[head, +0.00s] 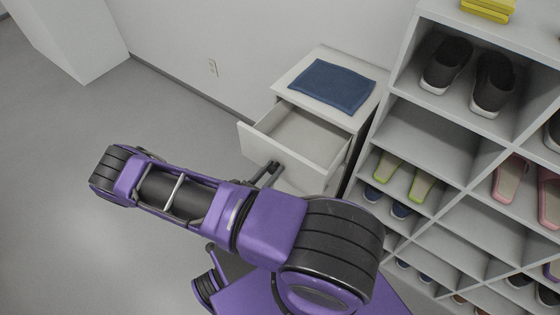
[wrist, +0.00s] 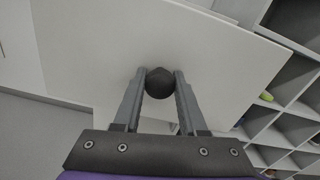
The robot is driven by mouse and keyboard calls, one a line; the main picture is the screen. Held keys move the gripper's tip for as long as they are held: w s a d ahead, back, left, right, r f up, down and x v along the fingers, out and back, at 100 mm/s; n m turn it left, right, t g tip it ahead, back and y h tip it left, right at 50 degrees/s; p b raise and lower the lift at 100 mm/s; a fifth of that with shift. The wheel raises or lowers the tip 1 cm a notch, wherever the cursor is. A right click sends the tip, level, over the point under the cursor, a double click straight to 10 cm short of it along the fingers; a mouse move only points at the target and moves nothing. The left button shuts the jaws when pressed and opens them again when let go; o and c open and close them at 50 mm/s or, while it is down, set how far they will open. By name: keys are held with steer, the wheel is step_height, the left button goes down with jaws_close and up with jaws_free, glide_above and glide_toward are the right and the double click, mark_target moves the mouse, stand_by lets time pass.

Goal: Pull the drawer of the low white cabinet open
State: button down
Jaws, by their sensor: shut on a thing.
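The low white cabinet (head: 368,98) stands against the wall, and its top drawer (head: 250,142) is pulled out, showing an empty inside. In the wrist view the white drawer front (wrist: 90,45) fills much of the picture, with a round dark knob (wrist: 159,83) on it. My gripper (wrist: 160,76) is shut on this knob, with one finger on each side. In the head view my gripper (head: 270,168) is at the drawer front, and the knob is hidden there.
A folded blue cloth (head: 332,85) lies on the cabinet top. A grey shelf unit (head: 400,65) with several shoes stands close to the cabinet's right. A yellow object (head: 488,8) rests on top of the shelf. The grey floor (head: 60,170) to the left is clear.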

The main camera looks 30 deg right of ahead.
steer(key=shift+s+a, duration=0.15)
steer(key=shift+a, duration=0.1)
steer(key=shift+c, duration=2.4)
jaws_free()
steer(key=b+v, duration=0.1)
steer(key=v, duration=1.6)
steer(key=shift+a, duration=0.2)
